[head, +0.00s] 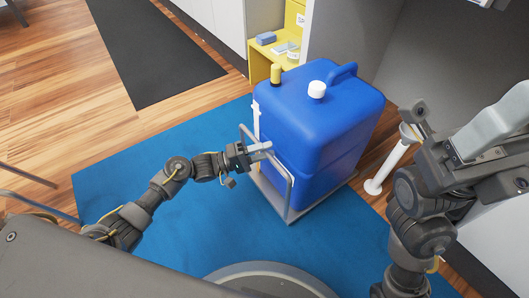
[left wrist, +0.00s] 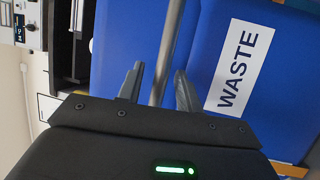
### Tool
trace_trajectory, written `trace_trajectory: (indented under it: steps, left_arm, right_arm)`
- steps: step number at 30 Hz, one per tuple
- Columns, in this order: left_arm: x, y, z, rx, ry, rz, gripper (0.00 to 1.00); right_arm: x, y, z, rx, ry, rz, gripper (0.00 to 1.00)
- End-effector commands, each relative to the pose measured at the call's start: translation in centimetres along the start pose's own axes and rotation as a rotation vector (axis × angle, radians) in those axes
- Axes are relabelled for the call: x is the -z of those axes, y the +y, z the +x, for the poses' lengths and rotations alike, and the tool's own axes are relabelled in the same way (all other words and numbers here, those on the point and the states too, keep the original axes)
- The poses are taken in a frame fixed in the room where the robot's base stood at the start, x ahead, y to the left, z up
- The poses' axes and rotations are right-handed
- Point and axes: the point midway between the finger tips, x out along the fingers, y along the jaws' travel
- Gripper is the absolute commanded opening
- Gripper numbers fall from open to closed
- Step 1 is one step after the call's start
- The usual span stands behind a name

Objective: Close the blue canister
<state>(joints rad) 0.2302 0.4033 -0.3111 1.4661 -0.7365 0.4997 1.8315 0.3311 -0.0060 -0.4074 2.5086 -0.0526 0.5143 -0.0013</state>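The blue canister (head: 322,120) stands upright on the floor trolley. A white cap (head: 317,89) sits on its top beside the blue carry handle; whether it is screwed tight cannot be told. In the left wrist view the canister's blue side (left wrist: 205,50) carries a WASTE label (left wrist: 239,68). My left gripper (head: 264,148) is at the trolley's metal handle in front of the canister, below the cap's level. In the left wrist view its fingers (left wrist: 158,92) stand apart with the bar (left wrist: 168,45) between them. My right gripper (head: 492,125) is raised at the right; its finger gap is hidden.
The trolley (head: 289,217) stands on a blue mat (head: 175,215). A white funnel-topped tube (head: 390,165) stands right of the canister, near my right arm. A yellow shelf (head: 262,62) with small items and a yellow bottle (head: 275,73) are behind. Wood floor lies left.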

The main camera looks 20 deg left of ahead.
Motion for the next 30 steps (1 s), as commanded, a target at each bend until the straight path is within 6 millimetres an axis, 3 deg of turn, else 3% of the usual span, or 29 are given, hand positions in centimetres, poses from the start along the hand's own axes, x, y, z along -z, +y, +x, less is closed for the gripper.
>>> trace_trajectory:
  steps: [8, 17, 30]
  left_arm:
    - [-0.02, 0.03, 0.16, 0.000, 0.000, 0.000, 0.36]
    - [-0.02, 0.00, 0.13, 0.000, 0.000, 0.000, 0.00]
    - [0.36, 0.01, 0.16, 0.002, 0.009, 0.001, 0.00]
  right_arm:
    - [0.04, 0.03, 0.28, -0.011, 0.008, 0.002, 0.65]
    - [0.05, 0.00, 0.25, -0.009, 0.007, 0.002, 0.65]
    - [0.04, -0.02, 0.31, -0.001, 0.005, 0.002, 0.65]
